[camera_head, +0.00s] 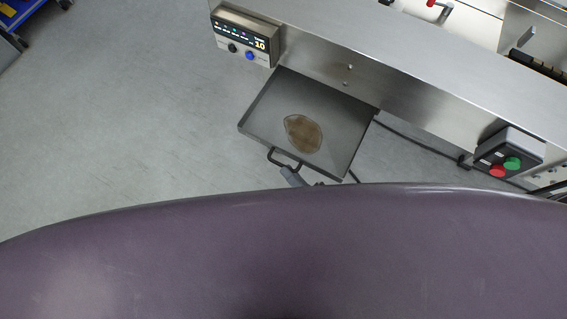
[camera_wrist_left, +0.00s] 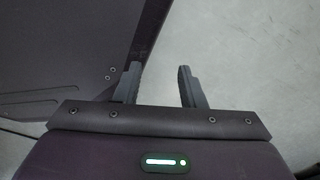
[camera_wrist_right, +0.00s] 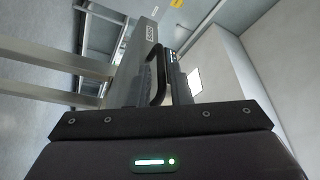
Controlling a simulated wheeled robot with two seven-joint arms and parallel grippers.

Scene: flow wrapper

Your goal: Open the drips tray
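The drips tray (camera_head: 257,113) is a grey, shallow, square metal tray. In the head view it stands out from under the machine's front edge, its inside exposed. A brown puddle (camera_head: 303,134) lies on its floor. Its black bar handle (camera_head: 283,158) is on the front wall; the handle also shows in the right wrist view (camera_wrist_right: 158,75). My right gripper (camera_head: 290,173) is at the handle, and its fingers (camera_wrist_right: 163,85) appear closed around the bar. The left finger is hard to make out against the tray. My left gripper (camera_wrist_left: 157,72) is open and empty, seen only in its wrist view.
The steel machine (camera_head: 400,85) runs across the upper right. A control panel (camera_head: 245,38) stands left of the tray, and a button box (camera_head: 508,152) to the right. A black cable (camera_head: 420,143) lies beside the tray.

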